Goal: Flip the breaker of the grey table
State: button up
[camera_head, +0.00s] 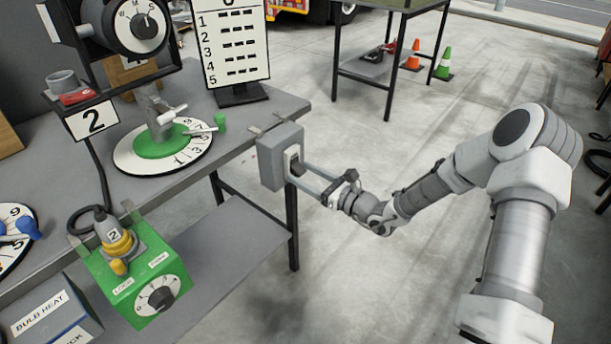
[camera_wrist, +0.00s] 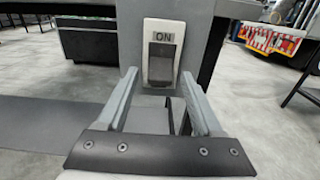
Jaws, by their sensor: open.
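The breaker is a grey box (camera_head: 277,158) fixed at the right end of the grey table (camera_head: 285,105). A dark rocker switch in a white plate faces my gripper. In the wrist view the breaker switch (camera_wrist: 161,68) sits upright below a label reading ON. My gripper (camera_head: 297,172) is in front of the box, fingers pointing at the switch. In the wrist view my gripper (camera_wrist: 160,88) is open, one finger on each side of the switch's lower part. The fingers hold nothing. Whether a fingertip touches the plate I cannot tell.
A green box with a dial (camera_head: 140,280), a numbered dial disc (camera_head: 165,155) and a number board (camera_head: 233,45) are on or at the grey table. A second table (camera_head: 385,85) and cones (camera_head: 443,65) stand farther back.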

grip_shut()
